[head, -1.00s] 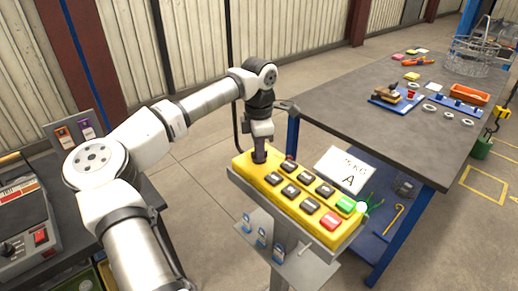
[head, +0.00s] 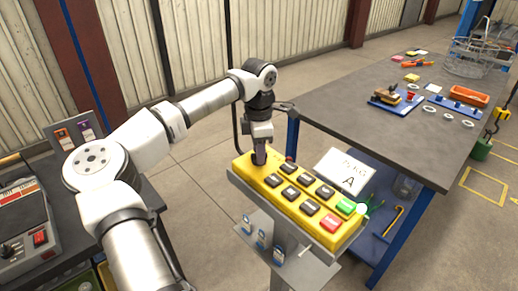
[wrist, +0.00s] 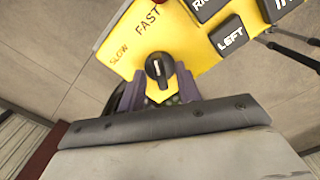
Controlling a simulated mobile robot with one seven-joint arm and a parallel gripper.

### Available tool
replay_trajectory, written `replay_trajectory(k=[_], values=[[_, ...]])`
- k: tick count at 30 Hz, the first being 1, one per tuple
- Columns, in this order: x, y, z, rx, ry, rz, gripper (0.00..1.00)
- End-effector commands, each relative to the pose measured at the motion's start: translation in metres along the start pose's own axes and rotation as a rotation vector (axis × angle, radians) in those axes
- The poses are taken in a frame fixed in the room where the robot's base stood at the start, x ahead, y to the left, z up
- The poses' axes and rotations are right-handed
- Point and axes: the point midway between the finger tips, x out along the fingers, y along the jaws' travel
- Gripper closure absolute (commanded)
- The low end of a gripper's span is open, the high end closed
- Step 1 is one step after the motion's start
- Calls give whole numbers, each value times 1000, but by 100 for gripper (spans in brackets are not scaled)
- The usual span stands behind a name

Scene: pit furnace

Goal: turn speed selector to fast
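The speed selector is a black rotary knob (wrist: 158,68) with a pale pointer line, on the end of a yellow control box (head: 318,226). In the wrist view the labels SLOW (wrist: 118,57) and FAST (wrist: 148,18) are beside it. The pointer line runs up the picture, roughly toward FAST. My gripper (head: 259,161) is down at the box's far left end. In the wrist view its two purple fingers (wrist: 158,84) stand on either side of the knob, with yellow panel showing between each finger and the knob. In the head view the knob is hidden by my gripper.
Dark push buttons (head: 290,193), a green button (head: 346,206) and a red button (head: 331,222) fill the rest of the box. A grey workbench (head: 390,135) with parts stands behind to the right. A grey console (head: 30,215) is at left.

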Motion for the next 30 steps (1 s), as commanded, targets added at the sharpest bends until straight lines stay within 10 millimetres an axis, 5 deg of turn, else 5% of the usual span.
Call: replay_trajectory(k=[5,21,30], values=[[-13,1,0,-1,0,4,66],[-123,0,1,0,0,3,66],[-139,0,0,0,-1,0,66]])
